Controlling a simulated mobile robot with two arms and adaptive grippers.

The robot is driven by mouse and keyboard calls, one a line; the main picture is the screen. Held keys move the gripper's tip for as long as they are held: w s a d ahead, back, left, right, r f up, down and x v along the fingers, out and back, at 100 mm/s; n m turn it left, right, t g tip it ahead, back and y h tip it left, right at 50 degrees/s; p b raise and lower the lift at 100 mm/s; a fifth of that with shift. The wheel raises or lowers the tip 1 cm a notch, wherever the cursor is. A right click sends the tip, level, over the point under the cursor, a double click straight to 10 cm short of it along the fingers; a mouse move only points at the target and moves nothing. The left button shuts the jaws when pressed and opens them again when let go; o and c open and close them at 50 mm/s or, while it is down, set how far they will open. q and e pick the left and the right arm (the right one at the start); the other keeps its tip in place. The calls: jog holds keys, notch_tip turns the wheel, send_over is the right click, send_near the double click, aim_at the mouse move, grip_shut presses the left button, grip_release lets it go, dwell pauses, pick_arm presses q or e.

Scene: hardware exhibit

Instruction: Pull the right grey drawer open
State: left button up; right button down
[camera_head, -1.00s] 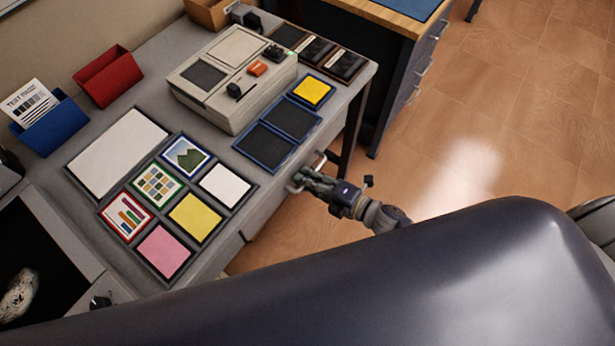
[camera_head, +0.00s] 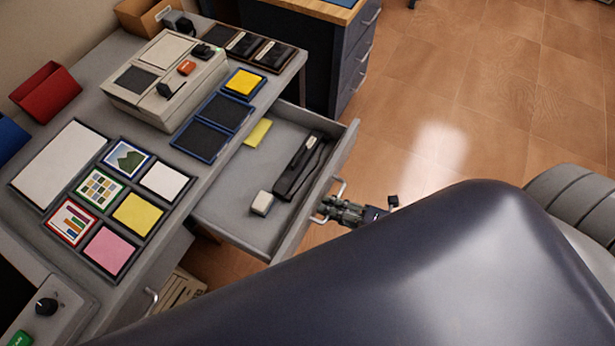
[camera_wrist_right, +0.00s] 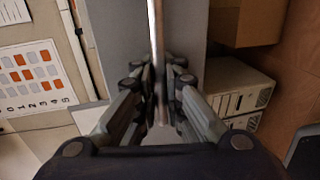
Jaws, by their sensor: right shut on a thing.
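The right grey drawer (camera_head: 225,212) stands pulled out from under the grey desk in the head view. Inside it lie a dark stapler-like tool (camera_head: 298,168), a small pale block (camera_head: 262,203) and a yellow pad (camera_head: 258,132). My right gripper (camera_head: 328,209) is shut on the drawer's metal handle (camera_head: 337,188) at the front face. In the right wrist view the handle bar (camera_wrist_right: 158,60) runs between the fingers (camera_wrist_right: 160,100). My left gripper is not in view.
The desk top holds a beige machine (camera_head: 165,85), blue trays (camera_head: 212,125) and several coloured cards. A dark cabinet (camera_head: 320,55) stands behind the drawer. A second handle (camera_head: 151,297) is at the lower left.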

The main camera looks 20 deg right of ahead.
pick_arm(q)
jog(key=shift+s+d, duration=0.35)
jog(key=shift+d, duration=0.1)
pick_arm(e)
jog(key=f+v, duration=0.1)
jog(key=v, duration=0.6)
jog(key=shift+f, duration=0.15)
jog(key=shift+s+d, duration=0.1)
jog(key=shift+d, duration=0.05)
jog(key=c, duration=2)
grip_release()
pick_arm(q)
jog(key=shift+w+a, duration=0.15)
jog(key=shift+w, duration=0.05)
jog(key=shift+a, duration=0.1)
